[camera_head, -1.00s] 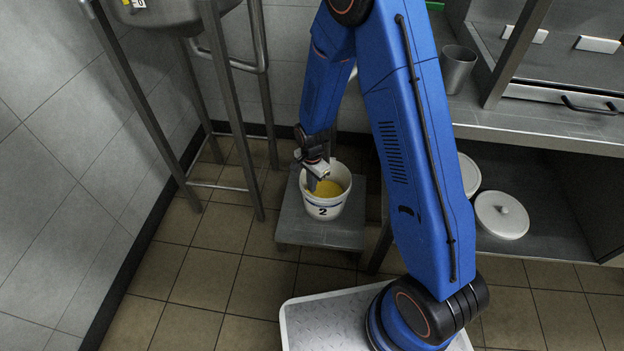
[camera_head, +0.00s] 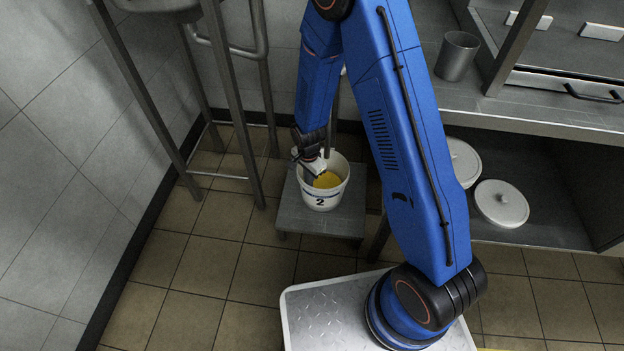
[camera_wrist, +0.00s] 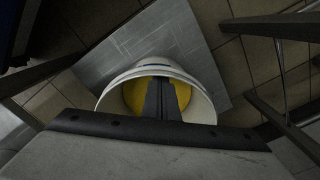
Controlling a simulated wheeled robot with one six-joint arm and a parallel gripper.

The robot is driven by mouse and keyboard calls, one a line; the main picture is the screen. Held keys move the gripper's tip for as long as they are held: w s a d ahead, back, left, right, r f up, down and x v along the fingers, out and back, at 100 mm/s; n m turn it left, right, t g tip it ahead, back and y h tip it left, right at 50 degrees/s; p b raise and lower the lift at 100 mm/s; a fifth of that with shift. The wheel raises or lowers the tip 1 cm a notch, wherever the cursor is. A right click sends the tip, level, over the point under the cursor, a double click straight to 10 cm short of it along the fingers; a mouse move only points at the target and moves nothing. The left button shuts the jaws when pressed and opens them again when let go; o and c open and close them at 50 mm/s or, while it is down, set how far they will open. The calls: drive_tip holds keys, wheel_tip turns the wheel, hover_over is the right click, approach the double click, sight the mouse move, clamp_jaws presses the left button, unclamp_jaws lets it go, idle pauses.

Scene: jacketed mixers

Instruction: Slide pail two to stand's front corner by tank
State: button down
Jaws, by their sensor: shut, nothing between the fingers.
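Pail two (camera_head: 321,198) is a white open pail with a blue band, a black "2" and yellow contents. It stands upright on a low grey square stand (camera_head: 305,220). It also shows in the wrist view (camera_wrist: 110,90), on the stand (camera_wrist: 95,58). My gripper (camera_head: 316,168) is shut and empty, its fingers reaching down into the pail's mouth. In the wrist view the closed fingers (camera_wrist: 161,85) lie over the yellow contents, inside the rim; whether they touch the wall is unclear. The steel tank (camera_head: 160,6) is at the upper left, on legs.
The tank's legs (camera_head: 232,105) and braces stand left of the stand. A counter (camera_head: 520,115) with a metal cup (camera_head: 457,56) is at the right, with lidded white containers (camera_head: 500,203) below it. Bare tiled floor (camera_head: 210,260) lies in front and left.

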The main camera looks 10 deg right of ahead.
drive_tip(key=s+a, duration=0.6)
drive_tip(key=a, duration=0.3)
drive_tip(key=shift+a, duration=0.2)
